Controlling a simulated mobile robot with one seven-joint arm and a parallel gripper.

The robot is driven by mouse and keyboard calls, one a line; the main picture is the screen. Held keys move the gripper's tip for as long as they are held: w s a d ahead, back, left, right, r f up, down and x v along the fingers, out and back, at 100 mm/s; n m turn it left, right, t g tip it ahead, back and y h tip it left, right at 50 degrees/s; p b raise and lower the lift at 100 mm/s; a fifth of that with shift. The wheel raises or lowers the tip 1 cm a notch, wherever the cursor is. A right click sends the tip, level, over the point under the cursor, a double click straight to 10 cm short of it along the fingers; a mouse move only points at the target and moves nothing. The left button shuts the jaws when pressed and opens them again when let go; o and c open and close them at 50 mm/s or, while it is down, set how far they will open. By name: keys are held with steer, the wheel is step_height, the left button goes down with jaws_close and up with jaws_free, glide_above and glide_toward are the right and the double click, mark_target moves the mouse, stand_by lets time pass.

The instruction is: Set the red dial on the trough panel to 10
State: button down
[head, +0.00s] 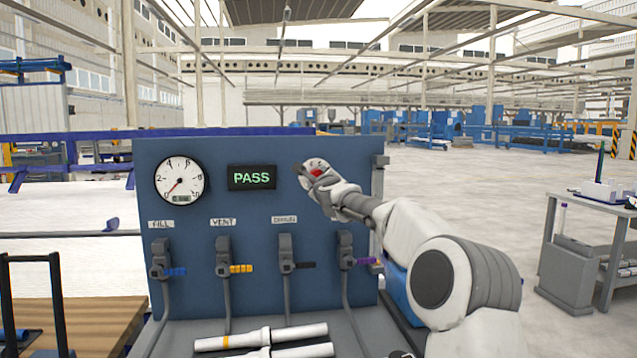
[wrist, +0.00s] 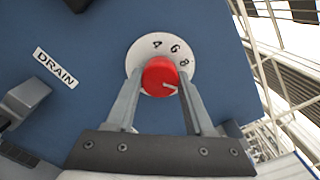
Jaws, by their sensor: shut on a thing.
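The red dial (wrist: 160,78) sits on a white numbered disc (wrist: 139,53) on the blue trough panel (head: 200,215). It also shows in the head view (head: 317,173), mostly covered by my gripper (head: 316,176). In the wrist view, my gripper (wrist: 161,82) is shut on the dial, one finger on each side. The numbers 4, 6 and 8 show on the disc. The dial's white mark points right and slightly down, clockwise past the 8. The disc's edge there is hidden by the right finger, so I cannot read the number at the mark.
Left of the dial are a green PASS display (head: 252,177) and a round gauge (head: 179,180) with its needle low. Below are several valves with coloured handles, the purple one (head: 360,261) nearest my arm. Pale pipes (head: 262,338) lie in front. A grey cart (head: 570,260) stands right.

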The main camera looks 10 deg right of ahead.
steer(key=shift+m, duration=0.5)
steer(key=shift+c, duration=1.4)
jaws_free()
steer(key=s+b, duration=0.9)
steer(key=s, duration=0.8)
steer(key=shift+s+b, duration=0.2)
steer(key=shift+b, duration=0.1)
